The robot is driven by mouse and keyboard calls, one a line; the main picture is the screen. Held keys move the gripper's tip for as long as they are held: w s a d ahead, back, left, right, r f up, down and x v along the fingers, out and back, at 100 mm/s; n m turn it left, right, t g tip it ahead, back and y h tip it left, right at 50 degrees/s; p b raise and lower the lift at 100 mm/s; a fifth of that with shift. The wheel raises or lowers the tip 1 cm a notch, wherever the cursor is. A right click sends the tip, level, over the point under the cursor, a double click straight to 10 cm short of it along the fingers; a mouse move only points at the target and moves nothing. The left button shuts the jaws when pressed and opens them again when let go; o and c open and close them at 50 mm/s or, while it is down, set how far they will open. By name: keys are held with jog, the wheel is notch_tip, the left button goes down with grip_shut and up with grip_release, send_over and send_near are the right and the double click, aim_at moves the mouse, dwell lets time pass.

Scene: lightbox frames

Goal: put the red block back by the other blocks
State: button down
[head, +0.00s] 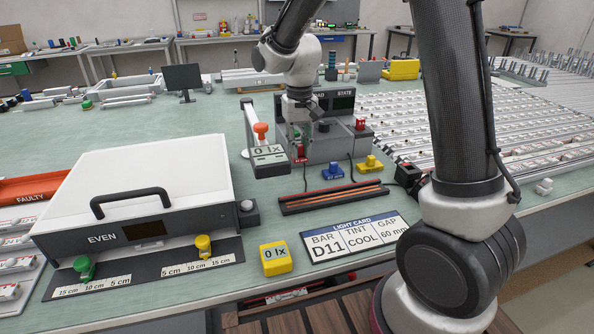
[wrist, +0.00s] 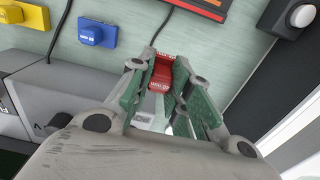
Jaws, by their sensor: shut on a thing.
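The red block (wrist: 161,76) is between the fingertips of my gripper (wrist: 162,68) in the wrist view. My gripper (head: 299,147) is shut on it in front of the grey console, and the red block shows small at the fingertips in the head view (head: 300,159). The blue block (head: 332,171) and the yellow block (head: 369,165) stand on the bench to the right of the held block. The wrist view also shows the blue block (wrist: 90,31) and the yellow block (wrist: 28,7), apart from my gripper. I cannot tell whether the red block touches the bench.
The grey console (head: 335,143) is close behind my gripper. A small "0 lx" meter (head: 270,160) stands to the left, and a dark slotted rack (head: 333,197) lies in front. The white lightbox (head: 140,190) is at the left, a light card (head: 352,235) nearer.

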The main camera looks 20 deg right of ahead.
aim_at(300, 145)
jog(key=shift+f, duration=3.6)
jog(key=shift+f, duration=0.1)
jog(key=c, duration=1.3)
grip_release()
notch_tip(300, 145, up, 12)
jog(key=shift+f, duration=0.25)
jog(key=shift+s+d+r, duration=0.1)
jog(key=shift+s+r, duration=0.05)
jog(key=shift+r, duration=0.35)
jog(key=s+d+r+t, duration=0.2)
jog(key=s+d+r, duration=0.6)
jog(key=s, duration=0.2)
jog(key=s+d, duration=0.2)
jog(key=s, duration=0.3)
jog(key=s+d+t, duration=0.1)
jog(key=s+d, duration=0.1)
jog(key=s, duration=0.3)
jog(key=s+d+r+t, duration=0.1)
jog(key=s+d, duration=0.1)
jog(key=s, duration=0.4)
jog(key=shift+d, duration=0.35)
